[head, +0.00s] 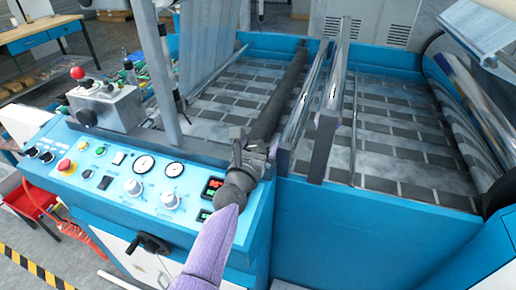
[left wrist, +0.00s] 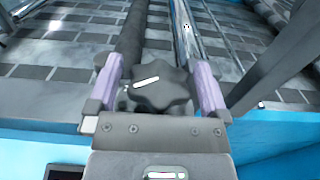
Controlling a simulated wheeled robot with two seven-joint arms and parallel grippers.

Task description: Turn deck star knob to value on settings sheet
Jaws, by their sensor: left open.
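The dark grey star knob (left wrist: 160,90) with a white pointer mark shows in the left wrist view, at the near end of a dark roller. My left gripper (left wrist: 157,68) is open, with one lavender-padded finger on each side of the knob. Small gaps seem to show between the pads and the knob, so it is around the knob and not closed on it. In the head view my left gripper (head: 255,148) is at the front edge of the roller deck and hides the knob. I cannot make out a settings sheet. My right gripper is not in view.
A blue control panel (head: 105,205) with dials, buttons and a red emergency stop (head: 65,166) lies left of the gripper. The dark roller (head: 281,97) runs back over the deck.

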